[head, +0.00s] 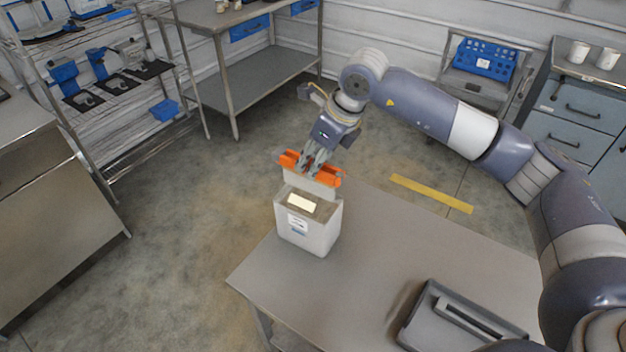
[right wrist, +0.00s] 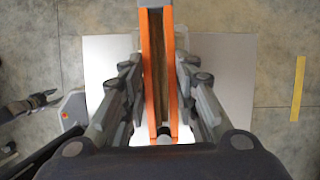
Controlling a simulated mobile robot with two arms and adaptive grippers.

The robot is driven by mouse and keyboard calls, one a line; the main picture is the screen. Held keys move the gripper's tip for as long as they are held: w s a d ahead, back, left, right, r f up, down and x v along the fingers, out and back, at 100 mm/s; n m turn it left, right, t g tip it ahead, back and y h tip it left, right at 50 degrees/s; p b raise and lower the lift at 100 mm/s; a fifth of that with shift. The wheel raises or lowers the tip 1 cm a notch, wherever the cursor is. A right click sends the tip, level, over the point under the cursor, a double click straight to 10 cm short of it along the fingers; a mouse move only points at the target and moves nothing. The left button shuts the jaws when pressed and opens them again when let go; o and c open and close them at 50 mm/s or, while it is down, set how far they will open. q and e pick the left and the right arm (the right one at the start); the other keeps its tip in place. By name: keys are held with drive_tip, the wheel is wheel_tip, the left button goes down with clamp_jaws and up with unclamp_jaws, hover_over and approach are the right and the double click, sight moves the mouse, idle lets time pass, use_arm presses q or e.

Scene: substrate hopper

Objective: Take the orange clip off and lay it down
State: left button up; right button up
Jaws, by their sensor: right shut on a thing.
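The orange clip (head: 330,178) is a long bar at the top of a white bag-like container (head: 308,232) with a label, which stands upright near the table's far left corner. A pale upright flap (head: 310,187) shows directly under the clip. My right gripper (head: 312,167) reaches down from above and is shut on the clip about its middle. In the right wrist view the clip (right wrist: 147,70) shows as two parallel orange bars between my fingers, with pale surfaces on both sides. I cannot tell whether the clip still grips the flap. My left gripper is not in the head view.
The grey table (head: 375,235) has free room right of the container. A dark grey tray (head: 415,320) with a raised bar lies near its front. A yellow floor strip (head: 432,194) runs beyond the table. A workbench (head: 250,80) and shelves stand behind.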

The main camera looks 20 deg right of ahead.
wheel_tip(320, 180, up, 4)
drive_tip(key=shift+f, duration=0.25)
wheel_tip(320, 180, up, 7)
drive_tip(key=p, duration=0.3)
idle(0.6)
drive_tip(key=shift+f, duration=0.1)
